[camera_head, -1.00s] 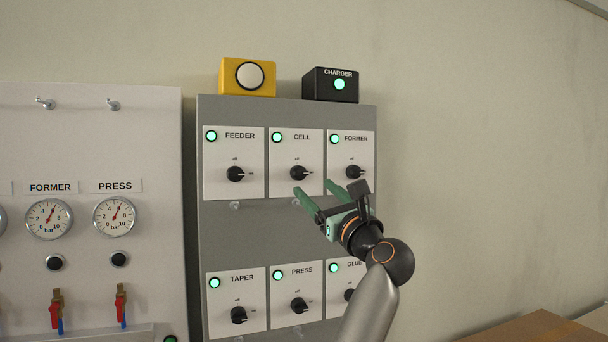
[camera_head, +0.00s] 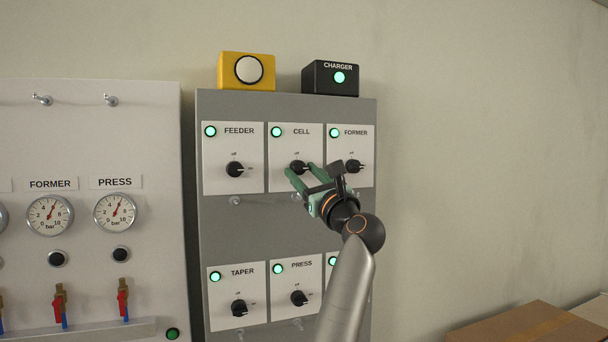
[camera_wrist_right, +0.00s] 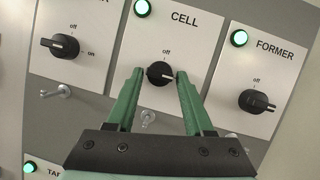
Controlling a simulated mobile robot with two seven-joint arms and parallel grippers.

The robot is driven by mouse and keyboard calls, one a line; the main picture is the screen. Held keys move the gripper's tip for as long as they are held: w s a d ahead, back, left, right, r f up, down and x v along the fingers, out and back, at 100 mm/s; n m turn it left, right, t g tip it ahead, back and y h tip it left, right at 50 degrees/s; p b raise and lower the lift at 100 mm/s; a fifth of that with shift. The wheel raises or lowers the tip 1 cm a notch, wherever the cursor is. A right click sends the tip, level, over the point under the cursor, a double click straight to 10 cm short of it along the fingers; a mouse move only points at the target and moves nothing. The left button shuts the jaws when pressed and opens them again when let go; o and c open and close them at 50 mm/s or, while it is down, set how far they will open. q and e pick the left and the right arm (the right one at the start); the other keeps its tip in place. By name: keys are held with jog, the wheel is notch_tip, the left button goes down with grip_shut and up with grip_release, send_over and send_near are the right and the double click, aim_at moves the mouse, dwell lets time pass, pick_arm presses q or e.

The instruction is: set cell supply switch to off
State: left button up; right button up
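The cell supply switch (camera_head: 298,167) is a black rotary knob on the white CELL plate (camera_head: 285,138) in the top row of the grey panel. Its green lamp (camera_head: 277,132) is lit. In the right wrist view the knob (camera_wrist_right: 160,73) has its pale mark pointing right, away from the "off" label above it. My right gripper (camera_head: 301,170) has its green fingers apart, one on each side of the knob. In the right wrist view the fingertips (camera_wrist_right: 159,74) flank the knob; I cannot tell whether they touch it. My left gripper is not in view.
The FEEDER knob (camera_head: 235,169) and FORMER knob (camera_head: 353,166) sit close on either side. A lower row holds the TAPER (camera_head: 239,308) and PRESS (camera_head: 299,298) knobs. A yellow button box (camera_head: 232,83) and black CHARGER box (camera_head: 318,80) stand on top.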

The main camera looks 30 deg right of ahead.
grip_shut()
jog(key=shift+n, duration=0.5)
jog(key=n, duration=0.1)
jog(key=n+y+p, duration=0.1)
jog(key=n+y, duration=0.1)
jog(key=n, duration=0.1)
jog(key=shift+s+d+r+g+p, duration=0.1)
jog(key=shift+d+r+g+p, duration=0.2)
jog(key=shift+g, duration=0.1)
jog(key=n+g+y+p, duration=0.1)
jog(key=n+y, duration=0.1)
jog(key=n, duration=0.2)
jog(key=shift+r+n, duration=0.1)
jog(key=shift+n, duration=0.2)
jog(key=n+g, duration=0.1)
jog(key=n, duration=0.1)
jog(key=n+y, duration=0.1)
jog(key=n, duration=0.2)
jog(key=shift+d+r+g+p, duration=0.2)
jog(key=shift+g+p, duration=0.1)
jog(key=shift+g, duration=0.1)
jog(key=n, duration=0.1)
jog(key=n+g, duration=0.1)
jog(key=n, duration=0.1)
jog(key=n+g, duration=0.1)
jog(key=n, duration=0.1)
jog(key=shift+r, duration=0.35)
jog(key=shift+a+n+h, duration=0.1)
jog(key=shift+n+h, duration=0.2)
